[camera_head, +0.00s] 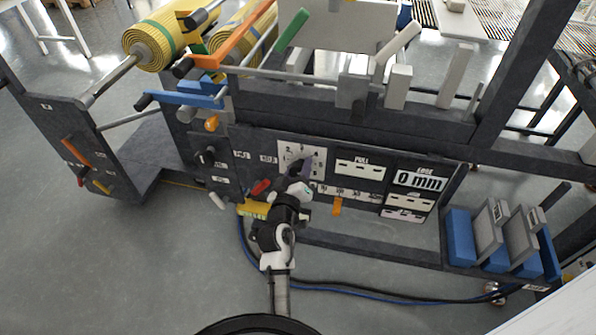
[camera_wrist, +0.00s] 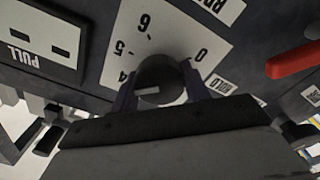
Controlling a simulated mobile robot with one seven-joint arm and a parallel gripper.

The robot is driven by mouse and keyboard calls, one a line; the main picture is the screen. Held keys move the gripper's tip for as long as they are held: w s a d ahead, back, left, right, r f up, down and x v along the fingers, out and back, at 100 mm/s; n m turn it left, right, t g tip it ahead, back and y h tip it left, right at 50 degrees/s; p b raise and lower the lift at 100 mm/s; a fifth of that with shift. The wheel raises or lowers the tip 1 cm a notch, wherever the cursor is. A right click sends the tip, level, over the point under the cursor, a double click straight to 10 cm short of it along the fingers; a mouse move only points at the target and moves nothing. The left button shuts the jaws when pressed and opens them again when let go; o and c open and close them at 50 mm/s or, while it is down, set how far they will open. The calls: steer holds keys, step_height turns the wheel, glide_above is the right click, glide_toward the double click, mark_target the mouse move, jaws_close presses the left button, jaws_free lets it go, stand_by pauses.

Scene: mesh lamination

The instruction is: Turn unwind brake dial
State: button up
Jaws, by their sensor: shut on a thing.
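The brake dial (camera_wrist: 160,78) is a dark round knob on a white number plate (camera_wrist: 185,35) in the wrist view. A short pale mark shows on its face. The numerals 0, 6, 5 and part of a 4 are visible around it; the rest of the plate is hidden by my gripper. My gripper (camera_wrist: 162,85) has one finger on each side of the knob and is shut on it. In the head view, my gripper (camera_head: 303,168) is against the white plate (camera_head: 318,150) on the machine's front panel, and the knob is mostly hidden.
A red lever (camera_head: 261,187) sits left of the plate, also seen in the wrist view (camera_wrist: 293,60). A PULL panel (camera_head: 360,167) and a 0 mm display (camera_head: 420,180) lie to the right. An orange pointer (camera_head: 337,207) hangs below a scale. Blue hoses run along the floor.

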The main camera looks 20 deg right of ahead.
steer(key=m+b, duration=0.4)
steer(key=shift+f, duration=0.1)
steer(key=shift+d+m+b, duration=0.1)
steer(key=shift+m+b, duration=0.35)
steer(key=shift+m, duration=0.05)
steer(key=shift+r, duration=0.2)
steer(key=o, duration=1)
steer(key=shift+s, duration=0.1)
